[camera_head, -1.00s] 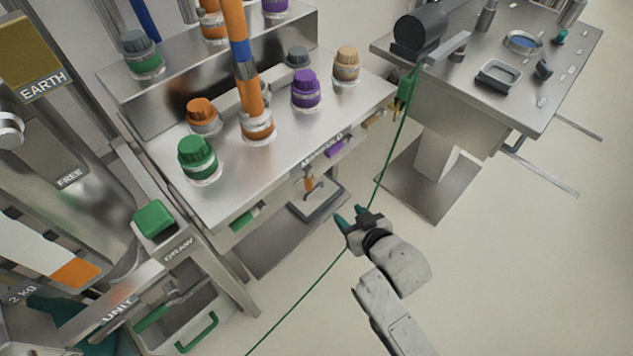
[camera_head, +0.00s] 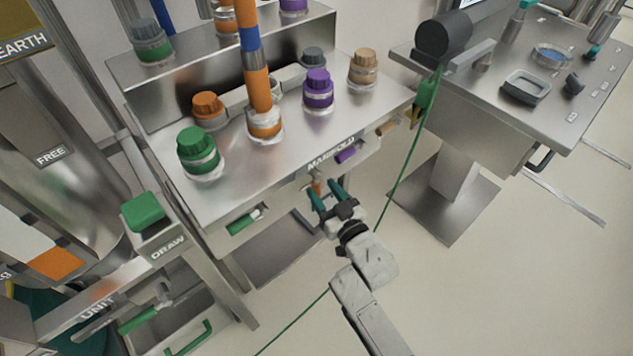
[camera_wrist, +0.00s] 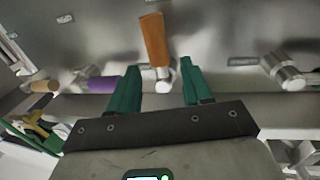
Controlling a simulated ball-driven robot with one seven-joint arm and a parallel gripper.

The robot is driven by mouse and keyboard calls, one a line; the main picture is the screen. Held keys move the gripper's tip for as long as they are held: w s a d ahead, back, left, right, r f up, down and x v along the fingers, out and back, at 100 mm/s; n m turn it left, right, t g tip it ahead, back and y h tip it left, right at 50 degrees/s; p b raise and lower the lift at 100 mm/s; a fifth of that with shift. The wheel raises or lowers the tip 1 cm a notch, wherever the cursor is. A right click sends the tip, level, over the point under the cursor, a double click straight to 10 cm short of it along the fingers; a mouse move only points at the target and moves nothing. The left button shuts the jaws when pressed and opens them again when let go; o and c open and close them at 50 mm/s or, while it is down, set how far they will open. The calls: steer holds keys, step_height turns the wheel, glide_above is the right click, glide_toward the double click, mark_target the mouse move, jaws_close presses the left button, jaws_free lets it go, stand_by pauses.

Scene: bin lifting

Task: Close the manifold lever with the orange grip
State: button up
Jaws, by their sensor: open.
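The manifold lever's orange grip (camera_wrist: 153,38) shows in the wrist view, standing across the line of the other grips, with its pale metal pivot (camera_wrist: 163,84) at its lower end. My gripper (camera_wrist: 160,86) is open, its two teal fingers on either side of the pivot in this view. The grip lies in line with the gap; I cannot tell whether it is within the fingers' depth. In the head view my gripper (camera_head: 324,190) is below the manifold's front edge, and only a small part of the orange grip (camera_head: 317,187) shows by the fingertips.
A purple grip (camera_head: 346,156) and a tan grip (camera_head: 386,130) lie along the manifold front (camera_head: 290,165) to the right, a green grip (camera_head: 243,222) to the left. A green cable (camera_head: 398,180) hangs to the right of my arm.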

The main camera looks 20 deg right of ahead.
mark_target(319, 185)
steer(key=shift+w+a, duration=0.15)
steer(key=shift+w, duration=0.9)
steer(key=shift+w+a, duration=0.1)
steer(key=shift+w, duration=0.95)
jaws_close()
